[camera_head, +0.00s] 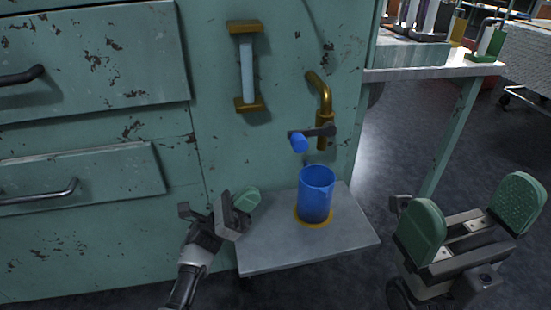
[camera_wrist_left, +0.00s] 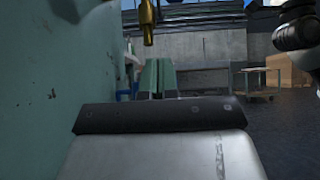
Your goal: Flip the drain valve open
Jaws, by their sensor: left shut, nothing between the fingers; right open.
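The drain valve is a brass pipe (camera_head: 323,98) on the green cabinet face. Its dark lever (camera_head: 318,131) points left and ends in a blue knob (camera_head: 299,143). In the left wrist view the brass pipe (camera_wrist_left: 148,22) shows at the top. A blue cup (camera_head: 317,194) stands upright below the valve on a grey shelf (camera_head: 280,247). My left gripper (camera_head: 247,199) is shut and empty, left of the cup and below and left of the knob. Its green fingers (camera_wrist_left: 158,75) are together in the left wrist view. My right gripper (camera_head: 472,218) is open and empty, right of the shelf.
A sight glass (camera_head: 247,68) with brass ends is on the cabinet, left of the valve. Drawers with dark handles (camera_head: 40,195) are at the left. A table (camera_head: 440,72) with bottles stands at the back right. Open floor lies right of the shelf.

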